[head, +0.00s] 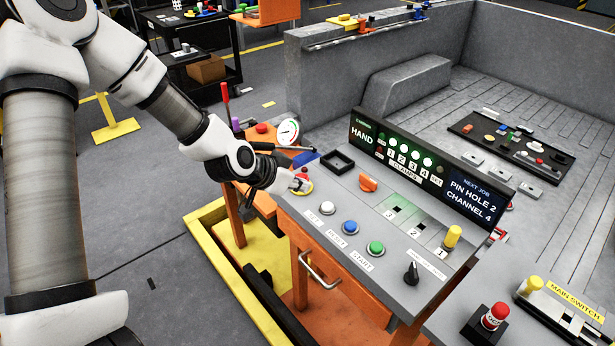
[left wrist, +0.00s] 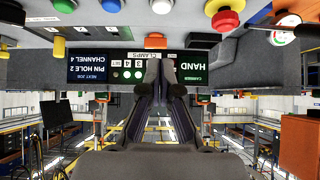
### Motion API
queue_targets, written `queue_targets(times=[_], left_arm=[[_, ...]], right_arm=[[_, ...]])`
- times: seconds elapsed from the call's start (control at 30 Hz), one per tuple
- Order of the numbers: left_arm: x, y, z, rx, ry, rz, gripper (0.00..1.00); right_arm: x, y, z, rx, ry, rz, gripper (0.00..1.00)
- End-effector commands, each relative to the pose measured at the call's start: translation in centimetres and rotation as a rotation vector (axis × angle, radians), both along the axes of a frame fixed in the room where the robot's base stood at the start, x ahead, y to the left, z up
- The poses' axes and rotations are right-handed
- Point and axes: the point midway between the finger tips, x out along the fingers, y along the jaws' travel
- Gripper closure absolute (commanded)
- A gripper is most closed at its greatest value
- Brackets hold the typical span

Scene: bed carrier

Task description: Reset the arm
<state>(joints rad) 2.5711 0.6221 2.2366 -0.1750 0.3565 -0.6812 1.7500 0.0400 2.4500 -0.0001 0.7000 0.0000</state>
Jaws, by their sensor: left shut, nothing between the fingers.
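The control panel (head: 400,270) slopes in front of me. It carries a white button (head: 331,208), a blue button (head: 350,227) with a label that seems to read RESET, and a green button (head: 376,247) labelled START. A red mushroom button on a yellow base is at the panel's left end, partly hidden by my left gripper (head: 299,184); it shows in the left wrist view (left wrist: 227,20). My left gripper is shut and empty, at or just over this button in the head view; contact cannot be told. The blue button also shows in the left wrist view (left wrist: 65,5). My right gripper is out of view.
A display (head: 430,165) reads HAND, CLAMPS and NEXT JOB PIN HOLE 2 CHANNEL 4. A dial gauge (head: 288,131) is behind my left wrist. Another red button (head: 495,315) is at lower right.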

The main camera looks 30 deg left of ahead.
Motion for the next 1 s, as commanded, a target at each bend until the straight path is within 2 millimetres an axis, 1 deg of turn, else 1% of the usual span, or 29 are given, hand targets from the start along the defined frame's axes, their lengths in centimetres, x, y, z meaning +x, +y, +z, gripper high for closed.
queue_targets(times=[0.17, 0.23, 0.27, 0.33, 0.37, 0.4, 0.47, 0.5, 0.57, 0.6, 0.67, 0.7, 0.77, 0.8, 0.87, 0.9, 1.0], left_arm=[[0.0, 0.0, 0.0, 0.000, 0.000, 0.000, 1.00], [-0.1, 0.0, -0.4, 0.000, 0.007, -0.001, 1.00], [-0.3, 0.0, -0.8, 0.000, 0.018, 0.000, 1.00], [-1.1, -0.2, -3.1, 0.015, 0.067, -0.010, 1.00], [-1.7, -0.4, -4.6, 0.028, 0.101, -0.021, 1.00], [-2.9, -0.9, -6.9, 0.051, 0.157, -0.041, 1.00], [-5.5, -1.9, -10.9, 0.089, 0.261, -0.082, 1.00], [-7.7, -2.6, -13.7, 0.115, 0.337, -0.112, 1.00], [-11.3, -3.7, -17.5, 0.149, 0.447, -0.146, 1.00], [-13.8, -4.3, -19.6, 0.163, 0.515, -0.154, 1.00], [-17.6, -5.2, -22.3, 0.180, 0.611, -0.151, 1.00], [-20.1, -5.7, -23.8, 0.188, 0.670, -0.142, 1.00], [-23.8, -6.4, -25.6, 0.199, 0.753, -0.111, 1.00], [-26.1, -6.8, -26.5, 0.204, 0.802, -0.078, 1.00], [-29.3, -7.3, -27.3, 0.208, 0.857, 0.003, 1.00], [-29.7, -7.4, -27.2, 0.195, 0.853, 0.090, 1.00], [-28.7, -7.0, -26.8, 0.136, 0.815, 0.277, 1.00]], right_arm=[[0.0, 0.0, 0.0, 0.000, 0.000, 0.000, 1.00], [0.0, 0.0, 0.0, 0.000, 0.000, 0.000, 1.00], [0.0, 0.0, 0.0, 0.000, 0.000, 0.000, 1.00], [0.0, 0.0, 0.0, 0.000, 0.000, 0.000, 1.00], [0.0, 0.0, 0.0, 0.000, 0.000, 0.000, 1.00], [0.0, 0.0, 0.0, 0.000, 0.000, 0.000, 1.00], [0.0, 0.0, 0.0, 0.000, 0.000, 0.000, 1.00], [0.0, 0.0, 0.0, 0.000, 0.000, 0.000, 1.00], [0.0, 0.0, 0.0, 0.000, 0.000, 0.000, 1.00], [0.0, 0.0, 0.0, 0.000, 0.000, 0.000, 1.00], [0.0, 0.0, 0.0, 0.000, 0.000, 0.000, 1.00], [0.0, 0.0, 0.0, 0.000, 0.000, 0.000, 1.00], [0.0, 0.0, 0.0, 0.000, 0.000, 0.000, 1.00], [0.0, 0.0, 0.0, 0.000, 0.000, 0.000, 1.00], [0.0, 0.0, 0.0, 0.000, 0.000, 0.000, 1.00], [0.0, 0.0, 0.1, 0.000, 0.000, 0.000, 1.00], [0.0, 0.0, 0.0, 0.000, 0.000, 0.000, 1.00]])
